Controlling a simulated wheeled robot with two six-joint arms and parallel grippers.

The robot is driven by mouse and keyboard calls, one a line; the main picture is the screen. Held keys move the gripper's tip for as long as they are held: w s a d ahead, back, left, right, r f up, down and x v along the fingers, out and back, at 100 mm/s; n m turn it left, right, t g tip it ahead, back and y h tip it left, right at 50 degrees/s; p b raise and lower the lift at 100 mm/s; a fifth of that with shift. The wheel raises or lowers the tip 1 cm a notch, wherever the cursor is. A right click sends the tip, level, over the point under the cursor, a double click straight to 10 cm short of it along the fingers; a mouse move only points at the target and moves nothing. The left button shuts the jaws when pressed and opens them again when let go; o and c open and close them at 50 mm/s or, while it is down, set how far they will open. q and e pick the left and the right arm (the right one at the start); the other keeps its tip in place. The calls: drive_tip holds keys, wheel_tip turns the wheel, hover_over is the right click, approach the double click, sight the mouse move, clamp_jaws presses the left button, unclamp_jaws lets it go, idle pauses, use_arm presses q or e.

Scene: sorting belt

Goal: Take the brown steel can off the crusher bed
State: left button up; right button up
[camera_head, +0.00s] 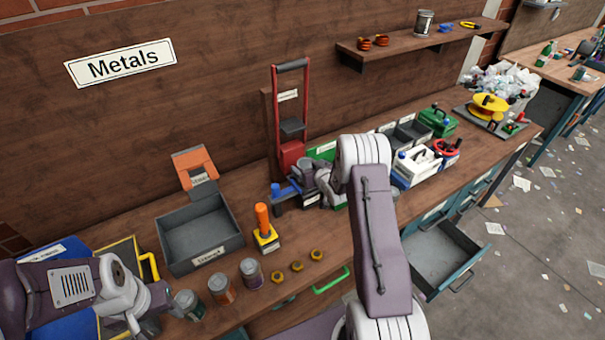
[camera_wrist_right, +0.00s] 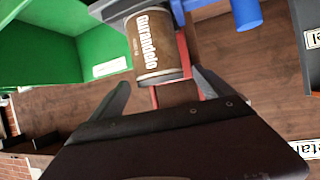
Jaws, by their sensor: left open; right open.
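The brown steel can (camera_wrist_right: 157,48) shows in the right wrist view, with white "Burandolo" lettering, at the red crusher's bed. In the head view the crusher (camera_head: 291,150) stands against the back board, and the bed area is largely hidden by my right wrist. My right gripper (camera_wrist_right: 163,92) is open, its two fingers pointing at the can, one toward each side. The can sits at or just beyond the fingertips and is not gripped. It also shows in the head view, my right gripper (camera_head: 322,183). My left gripper (camera_head: 150,300) is open at the lower left, near a dark green can (camera_head: 188,305).
Two more cans (camera_head: 221,289) and several brass nuts (camera_head: 298,266) line the front of the bench. A grey bin (camera_head: 203,262) and an orange-handled tool (camera_head: 263,224) stand left of the crusher. A green bin (camera_wrist_right: 55,40) and blue handle (camera_wrist_right: 245,14) flank the can.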

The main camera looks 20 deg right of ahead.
drive_tip(key=shift+w+a+f, duration=0.1)
drive_tip(key=shift+w+f, duration=0.05)
drive_tip(key=shift+w, duration=0.25)
drive_tip(key=shift+w+a, duration=0.1)
drive_tip(key=shift+w, duration=0.05)
drive_tip(key=shift+w+f, duration=0.15)
drive_tip(key=shift+w, duration=0.1)
drive_tip(key=x, duration=0.1)
drive_tip(key=p+x, duration=0.1)
drive_tip(key=x, duration=0.1)
drive_tip(key=shift+w+d+f, duration=0.15)
drive_tip(key=shift+d+f, duration=0.15)
drive_tip(key=shift+f, duration=0.05)
drive_tip(key=shift+w+f, duration=0.25)
drive_tip(key=shift+w, duration=0.2)
drive_tip(key=c, duration=1.4)
